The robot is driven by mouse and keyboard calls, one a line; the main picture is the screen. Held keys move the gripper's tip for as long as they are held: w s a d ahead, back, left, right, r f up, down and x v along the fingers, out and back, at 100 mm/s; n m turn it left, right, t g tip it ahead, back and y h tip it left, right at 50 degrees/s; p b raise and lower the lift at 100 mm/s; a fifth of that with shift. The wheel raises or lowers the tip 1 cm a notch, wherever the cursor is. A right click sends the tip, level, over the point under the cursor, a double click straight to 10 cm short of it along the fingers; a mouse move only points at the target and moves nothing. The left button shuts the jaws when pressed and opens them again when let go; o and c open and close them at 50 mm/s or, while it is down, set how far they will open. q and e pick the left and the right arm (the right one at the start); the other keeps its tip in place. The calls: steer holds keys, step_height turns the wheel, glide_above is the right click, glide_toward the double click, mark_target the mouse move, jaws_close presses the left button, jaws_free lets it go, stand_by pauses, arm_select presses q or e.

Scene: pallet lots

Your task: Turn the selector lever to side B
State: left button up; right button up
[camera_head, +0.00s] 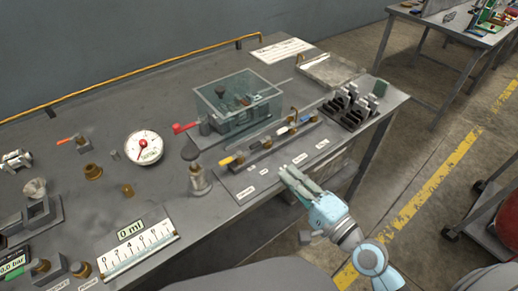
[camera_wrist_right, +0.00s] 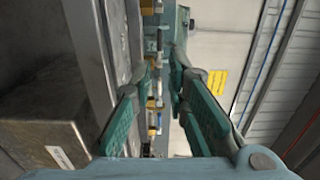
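No readable A or B mark picks out the selector lever, so I cannot tell which handle it is. A red-handled lever (camera_head: 184,128) sticks out left of the clear box. A dark-knobbed post (camera_head: 198,178) stands left of that plate. My right gripper (camera_head: 288,173) is at the table's front edge, near the labels, apart from the handles. In the wrist view its fingers (camera_wrist_right: 160,80) are spread with nothing held between them. My left gripper is out of view.
A clear box (camera_head: 240,105) stands behind the valve row. A black rack (camera_head: 350,108) is to its right. A round gauge (camera_head: 144,147) and a scale plate (camera_head: 138,250) lie left. The table (camera_head: 75,115) has bare patches at its back left.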

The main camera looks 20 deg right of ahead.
mark_target(257, 147)
steer(key=x, duration=1.2)
steer(key=shift+w, duration=0.3)
jaws_close()
